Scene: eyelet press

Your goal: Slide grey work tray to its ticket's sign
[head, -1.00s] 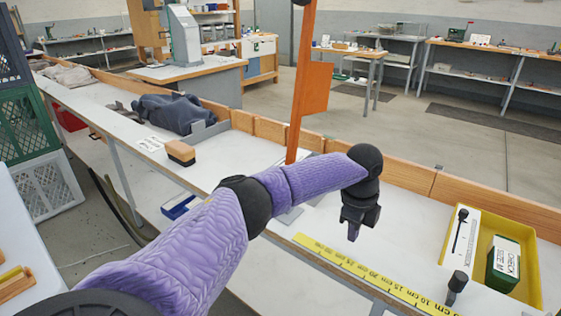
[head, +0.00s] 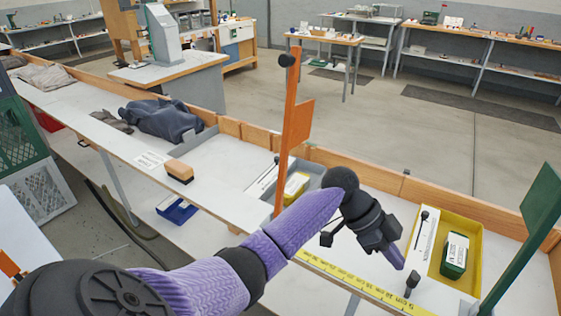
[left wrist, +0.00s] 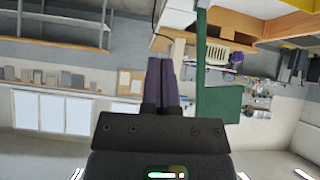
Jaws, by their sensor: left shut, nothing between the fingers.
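A grey tray (head: 315,169) lies on the bench behind the orange sign (head: 298,125) and its post. A yellow item (head: 297,184) sits in it, with a white strip (head: 262,181) beside it. The post and my left arm hide part of the tray; I cannot read any ticket in it. A green sign (head: 541,205) stands at the right; it also shows in the left wrist view (left wrist: 218,105). My left gripper (head: 395,257) is shut and empty above the front of the bench, right of the grey tray and left of the yellow tray. My right gripper is out of view.
A yellow tray (head: 470,222) holds a green box (head: 454,256). A black knob (head: 412,280) stands near the yellow ruler (head: 350,281) on the front edge. A brush (head: 179,171) and dark cloth (head: 163,118) lie left. A wooden rail (head: 380,178) runs along the back.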

